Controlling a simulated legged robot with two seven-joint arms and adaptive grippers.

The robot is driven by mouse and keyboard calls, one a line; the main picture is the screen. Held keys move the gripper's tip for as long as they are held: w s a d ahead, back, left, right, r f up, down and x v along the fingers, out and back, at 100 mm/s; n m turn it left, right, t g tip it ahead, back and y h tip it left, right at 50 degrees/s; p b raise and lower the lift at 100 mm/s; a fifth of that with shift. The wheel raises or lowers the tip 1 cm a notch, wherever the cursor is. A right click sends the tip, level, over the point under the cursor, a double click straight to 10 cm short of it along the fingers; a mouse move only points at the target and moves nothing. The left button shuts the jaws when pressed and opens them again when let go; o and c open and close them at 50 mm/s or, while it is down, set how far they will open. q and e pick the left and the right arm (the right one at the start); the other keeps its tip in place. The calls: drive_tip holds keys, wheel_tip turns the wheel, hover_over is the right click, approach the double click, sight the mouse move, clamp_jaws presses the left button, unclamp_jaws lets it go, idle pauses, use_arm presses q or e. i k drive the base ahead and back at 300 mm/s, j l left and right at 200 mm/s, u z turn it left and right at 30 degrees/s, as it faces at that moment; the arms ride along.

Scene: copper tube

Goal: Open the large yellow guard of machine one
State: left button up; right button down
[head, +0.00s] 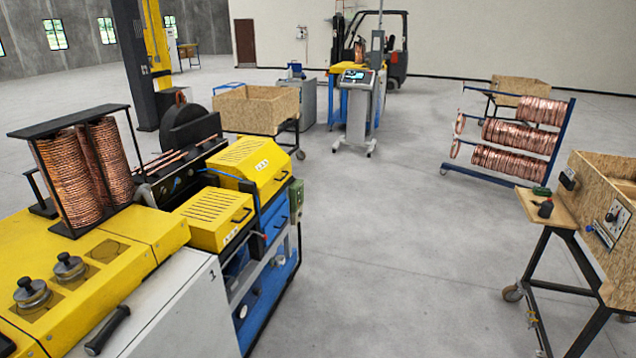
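Machine one stands at the left, with a small "1" on its white side panel (185,310). A large yellow cover (150,228) spans its near top, lying flat. A long black handle (107,331) sits at the edge between this cover and the white panel. Further along the machine are two smaller vented yellow guards, a nearer one (208,216) and a farther one (252,160), both down, each with a black handle. I cannot tell for certain which cover is the large guard. Neither of my grippers is in view.
Copper coils (75,180) stand in a black frame on the machine. A wooden-box cart (255,108) is behind it. A control console (357,110), a blue coil rack (515,140) and a cart with a wooden box (600,200) stand around. The middle floor (400,240) is clear.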

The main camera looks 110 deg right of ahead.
sight(261, 161)
drive_tip(key=z, duration=3.35)
drive_tip(key=i+l, duration=0.1)
drive_tip(key=i, duration=0.5)
drive_tip(key=i+l+z, duration=0.1)
drive_tip(key=i, duration=0.45)
